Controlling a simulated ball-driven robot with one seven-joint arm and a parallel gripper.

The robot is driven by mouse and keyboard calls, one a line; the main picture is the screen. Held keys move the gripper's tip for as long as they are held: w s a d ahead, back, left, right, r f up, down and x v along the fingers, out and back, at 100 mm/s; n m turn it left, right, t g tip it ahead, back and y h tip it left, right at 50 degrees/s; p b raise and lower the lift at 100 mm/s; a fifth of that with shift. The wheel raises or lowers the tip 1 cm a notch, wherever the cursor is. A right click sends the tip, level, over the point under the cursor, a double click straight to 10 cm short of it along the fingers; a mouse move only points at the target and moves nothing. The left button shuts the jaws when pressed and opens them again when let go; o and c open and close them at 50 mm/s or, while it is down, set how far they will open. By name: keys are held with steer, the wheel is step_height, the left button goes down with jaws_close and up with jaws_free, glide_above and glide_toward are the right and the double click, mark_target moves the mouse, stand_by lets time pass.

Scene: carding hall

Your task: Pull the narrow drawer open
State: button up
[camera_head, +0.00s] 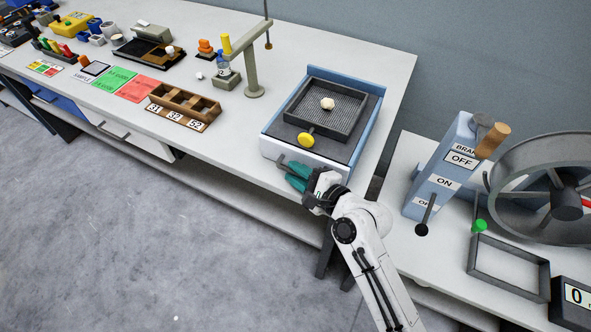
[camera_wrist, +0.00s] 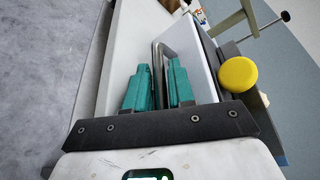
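A blue-sided box unit (camera_head: 375,108) stands at the right end of the long bench, with a white front (camera_head: 328,163). I take this front to be the narrow drawer; it looks flush with the unit. In the wrist view its pale front (camera_wrist: 195,62) carries a grey bar handle (camera_wrist: 160,48). The fingers hide part of the handle.
A yellow knob (camera_head: 306,139) sits just above the front, beside a mesh tray (camera_head: 350,115) holding a pale lump. A grey post (camera_head: 253,75) and a wooden rack (camera_head: 183,108) stand left. A lever machine (camera_head: 440,175) is right. Open floor (camera_head: 130,230) lies in front.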

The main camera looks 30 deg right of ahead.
steer(key=shift+w+a+f, duration=0.1)
steer(key=shift+w, duration=0.15)
steer(key=shift+c, duration=0.4)
jaws_close()
